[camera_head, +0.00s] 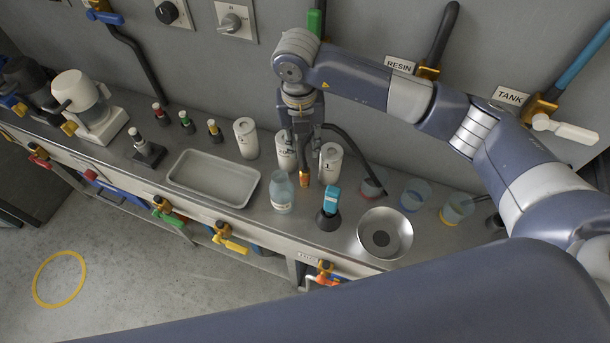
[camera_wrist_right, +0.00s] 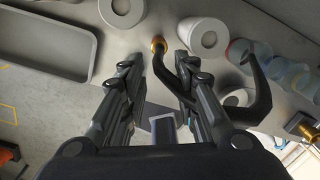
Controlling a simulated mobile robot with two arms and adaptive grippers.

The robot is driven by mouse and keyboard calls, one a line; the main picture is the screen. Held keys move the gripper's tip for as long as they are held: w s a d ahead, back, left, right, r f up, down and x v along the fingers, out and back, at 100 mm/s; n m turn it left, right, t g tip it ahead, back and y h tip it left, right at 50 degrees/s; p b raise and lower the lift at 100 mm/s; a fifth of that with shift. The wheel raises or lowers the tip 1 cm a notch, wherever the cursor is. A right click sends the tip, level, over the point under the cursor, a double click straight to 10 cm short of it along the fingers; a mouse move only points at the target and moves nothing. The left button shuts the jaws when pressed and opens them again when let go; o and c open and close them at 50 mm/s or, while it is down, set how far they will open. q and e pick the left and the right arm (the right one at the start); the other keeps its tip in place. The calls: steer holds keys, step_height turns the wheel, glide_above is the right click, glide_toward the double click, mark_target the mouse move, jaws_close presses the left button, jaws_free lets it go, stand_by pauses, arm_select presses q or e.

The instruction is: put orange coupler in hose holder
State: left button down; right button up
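A small orange-brass coupler (camera_head: 304,178) sits at the end of a black hose, low over the counter among white cups. It also shows in the right wrist view (camera_wrist_right: 158,45), just beyond the fingertips. The black hose (camera_head: 352,150) arches away to the right. My right gripper (camera_head: 302,150) points down above the coupler. In the right wrist view its fingers (camera_wrist_right: 160,66) stand apart, with the hose between them, nearer the right finger. Brass holders (camera_head: 428,71) are on the wall under the RESIN and TANK labels; which one is the hose holder is unclear. My left gripper is not in view.
White cups (camera_head: 246,139) stand close around the right gripper. A grey tray (camera_head: 213,178) lies to the left. A glass bottle (camera_head: 281,192), a teal-topped bottle (camera_head: 329,207), a metal bowl (camera_head: 385,233) and beakers (camera_head: 415,195) crowd the counter in front and to the right.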

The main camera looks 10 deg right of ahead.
mark_target(304, 164)
step_height(304, 164, down, 3)
steer(key=m+b, duration=0.2)
steer(key=m, duration=0.4)
steer(key=shift+a+m+b, duration=0.1)
steer(key=shift+m+b, duration=0.25)
steer(key=shift+m, duration=0.05)
steer(key=f, duration=0.3)
steer(key=f+p, duration=0.1)
steer(key=f, duration=0.1)
steer(key=shift+w+d, duration=0.2)
steer(key=shift+d, duration=0.05)
steer(key=shift+f+p, duration=0.4)
steer(key=shift+f, duration=0.15)
step_height(304, 164, down, 4)
steer(key=shift+r+p, duration=0.15)
steer(key=shift+p, duration=0.45)
steer(key=shift+w+d+f, duration=0.1)
steer(key=shift+f, duration=0.25)
steer(key=shift+c, duration=0.4)
jaws_close()
